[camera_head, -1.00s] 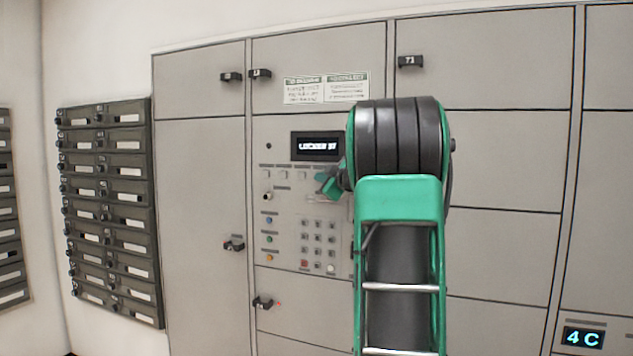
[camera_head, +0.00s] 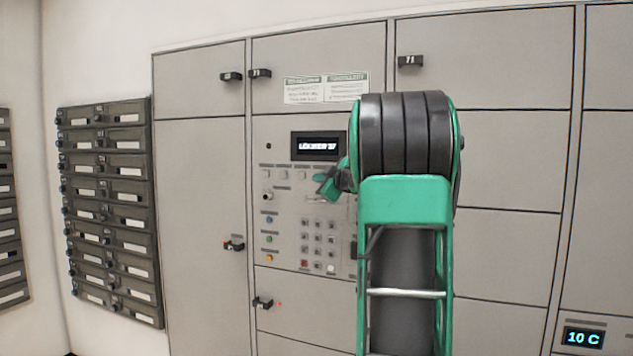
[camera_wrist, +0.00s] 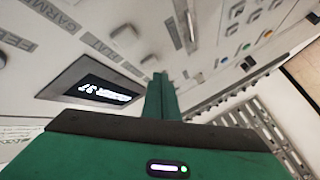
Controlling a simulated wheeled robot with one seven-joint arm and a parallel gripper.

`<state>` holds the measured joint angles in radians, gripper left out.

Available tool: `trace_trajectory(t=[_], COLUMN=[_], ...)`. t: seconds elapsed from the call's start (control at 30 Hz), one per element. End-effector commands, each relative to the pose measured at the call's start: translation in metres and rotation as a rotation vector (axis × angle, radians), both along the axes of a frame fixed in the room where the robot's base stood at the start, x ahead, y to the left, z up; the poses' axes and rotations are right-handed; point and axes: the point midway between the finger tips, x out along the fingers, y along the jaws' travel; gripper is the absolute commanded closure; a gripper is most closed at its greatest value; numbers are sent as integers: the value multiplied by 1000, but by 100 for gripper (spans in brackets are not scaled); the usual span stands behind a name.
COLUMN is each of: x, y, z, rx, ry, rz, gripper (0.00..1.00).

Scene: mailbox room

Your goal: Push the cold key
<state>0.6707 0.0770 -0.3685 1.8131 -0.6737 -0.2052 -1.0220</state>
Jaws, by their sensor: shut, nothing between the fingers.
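The locker's control panel (camera_head: 290,228) has a row of small grey keys (camera_head: 283,174) under a dark display (camera_head: 318,146). The labels are too blurred for me to tell which key is the cold key. My gripper (camera_head: 328,186) is shut and empty, in front of the panel, just right of this row and below the display. In the wrist view, the shut green fingers (camera_wrist: 161,82) point at the panel, with a grey key (camera_wrist: 124,36) up and left of their tips. I cannot tell whether the tips touch the panel. My arm hides the panel's right side.
A keypad (camera_head: 318,238) and blue, green and orange buttons (camera_head: 269,239) lie lower on the panel. A small screen (camera_head: 582,338) at the lower right reads 10 C. Black handles (camera_head: 262,303) stick out from the locker doors. Dark mailboxes (camera_head: 110,205) hang on the left wall.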

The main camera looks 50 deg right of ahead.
Motion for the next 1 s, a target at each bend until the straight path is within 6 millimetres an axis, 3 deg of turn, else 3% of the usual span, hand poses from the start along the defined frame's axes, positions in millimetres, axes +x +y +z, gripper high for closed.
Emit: trace_trajectory(t=[0.5, 1.0], x=[-16, -18], y=[40, 45], z=[1, 0], rx=[0, 0], ry=[-1, -1], rz=[2, 1], gripper=[100, 100])
